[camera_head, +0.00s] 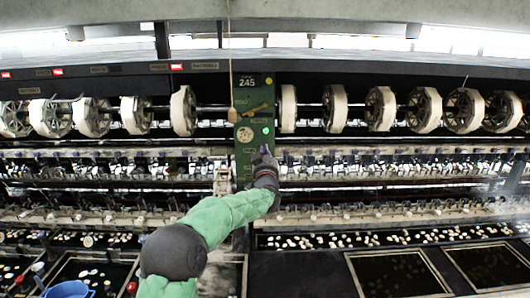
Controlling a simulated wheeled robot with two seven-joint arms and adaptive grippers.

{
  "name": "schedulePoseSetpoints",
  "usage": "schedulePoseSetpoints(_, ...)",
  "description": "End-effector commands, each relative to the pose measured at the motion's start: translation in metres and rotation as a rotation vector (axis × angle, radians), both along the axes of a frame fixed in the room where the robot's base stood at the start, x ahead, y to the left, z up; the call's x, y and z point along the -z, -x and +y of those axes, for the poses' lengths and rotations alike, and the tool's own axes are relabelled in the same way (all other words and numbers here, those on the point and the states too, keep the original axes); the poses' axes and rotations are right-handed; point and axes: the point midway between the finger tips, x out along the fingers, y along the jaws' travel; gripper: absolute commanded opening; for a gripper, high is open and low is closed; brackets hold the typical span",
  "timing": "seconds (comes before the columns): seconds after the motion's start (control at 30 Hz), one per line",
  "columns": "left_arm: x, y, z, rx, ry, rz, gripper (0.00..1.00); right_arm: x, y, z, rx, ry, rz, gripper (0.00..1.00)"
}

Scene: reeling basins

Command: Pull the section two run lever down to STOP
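A green post (253,85) marked 245 stands at the middle of the machine. A tan lever-like piece (256,109) sits on its upper front, tilted up to the right; I cannot read its STOP or RUN marks. A green dot (265,131) shows below it. My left gripper (265,151) is in front of the post, below the tan piece and apart from it in the picture. It is dark and small, seen from behind, so its fingers cannot be told open or shut. My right gripper is not in view.
A cord with a tan handle (233,115) hangs in front of the post's left edge. Rows of pale reels (183,110) flank the post. Basins with pale cocoons (370,239) lie below. A blue bucket (68,290) stands at the lower left.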

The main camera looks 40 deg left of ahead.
Motion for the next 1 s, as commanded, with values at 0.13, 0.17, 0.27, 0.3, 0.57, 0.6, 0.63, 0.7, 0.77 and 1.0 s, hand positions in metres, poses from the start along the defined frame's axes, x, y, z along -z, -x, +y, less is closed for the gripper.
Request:
schedulePoseSetpoints(0.13,0.013,0.001,-0.002,0.002,0.002,0.005,0.0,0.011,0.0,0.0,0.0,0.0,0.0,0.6)
schedulePoseSetpoints(0.17,0.016,0.002,-0.003,0.002,0.003,0.005,0.0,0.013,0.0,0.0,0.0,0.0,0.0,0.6)
schedulePoseSetpoints(0.27,0.022,0.003,-0.004,0.002,0.003,0.006,0.0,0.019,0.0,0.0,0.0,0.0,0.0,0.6)
schedulePoseSetpoints(0.3,0.024,0.004,-0.004,0.002,0.003,0.006,0.0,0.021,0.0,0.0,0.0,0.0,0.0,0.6)
schedulePoseSetpoints(0.57,0.038,0.008,-0.008,0.002,0.003,0.006,0.0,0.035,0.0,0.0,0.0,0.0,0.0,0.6)
schedulePoseSetpoints(0.6,0.038,0.008,-0.008,0.002,0.003,0.006,0.0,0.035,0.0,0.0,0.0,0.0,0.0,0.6)
schedulePoseSetpoints(0.63,0.038,0.008,-0.008,0.002,0.003,0.006,0.0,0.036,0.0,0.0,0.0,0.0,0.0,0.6)
schedulePoseSetpoints(0.7,0.037,0.008,-0.008,0.001,0.004,0.006,0.0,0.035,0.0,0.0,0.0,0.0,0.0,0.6)
schedulePoseSetpoints(0.77,0.037,0.008,-0.008,0.001,0.003,0.005,0.0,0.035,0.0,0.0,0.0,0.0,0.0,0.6)
schedulePoseSetpoints(1.0,0.038,0.009,-0.007,0.001,0.002,0.005,0.0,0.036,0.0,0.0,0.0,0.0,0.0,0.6)
